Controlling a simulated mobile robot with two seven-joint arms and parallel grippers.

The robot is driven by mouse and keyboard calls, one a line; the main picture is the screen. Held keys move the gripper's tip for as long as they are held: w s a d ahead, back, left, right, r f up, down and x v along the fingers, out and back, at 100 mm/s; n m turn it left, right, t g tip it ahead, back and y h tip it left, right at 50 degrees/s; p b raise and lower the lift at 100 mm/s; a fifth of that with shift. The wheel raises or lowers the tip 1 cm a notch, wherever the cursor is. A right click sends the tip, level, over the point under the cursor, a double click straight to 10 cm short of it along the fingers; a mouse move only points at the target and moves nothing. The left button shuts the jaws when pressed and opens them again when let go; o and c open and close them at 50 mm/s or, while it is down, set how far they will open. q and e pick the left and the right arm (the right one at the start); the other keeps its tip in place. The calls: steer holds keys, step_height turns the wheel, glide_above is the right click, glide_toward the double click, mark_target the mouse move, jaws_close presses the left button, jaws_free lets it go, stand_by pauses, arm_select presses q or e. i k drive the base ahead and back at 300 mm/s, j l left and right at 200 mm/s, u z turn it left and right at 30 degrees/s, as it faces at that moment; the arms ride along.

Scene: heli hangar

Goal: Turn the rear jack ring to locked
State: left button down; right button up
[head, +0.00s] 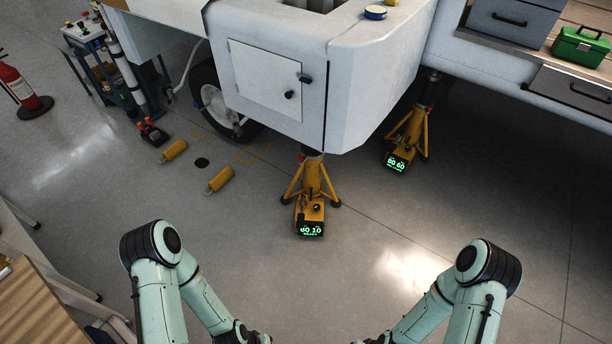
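Two yellow tripod jacks stand under the white vehicle body. The nearer jack (312,183) is at the centre, under the body's corner, with a green-lit display box (310,229) at its foot. The other jack (410,128) stands farther back to the right, with its own green-lit display (396,162). A dark collar shows at the top of the nearer jack, partly under the body; I cannot tell the ring's setting on either jack. Both my arms reach in from the bottom edge, well short of the jacks. My grippers are below the picture edge.
The white body (265,75) overhangs both jacks. Yellow chocks (219,180) lie on the floor near the wheel (212,95). A fire extinguisher (22,90) stands at far left, a wooden bench (35,315) at lower left. The floor before the nearer jack is clear.

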mark_target(302, 158)
steer(key=i+j+u, duration=0.2)
steer(key=i, duration=0.35)
steer(key=i+j+u, duration=0.25)
steer(key=i, duration=0.35)
steer(key=i+j+u, duration=0.2)
steer(key=i, duration=0.35)
steer(key=l, duration=0.1)
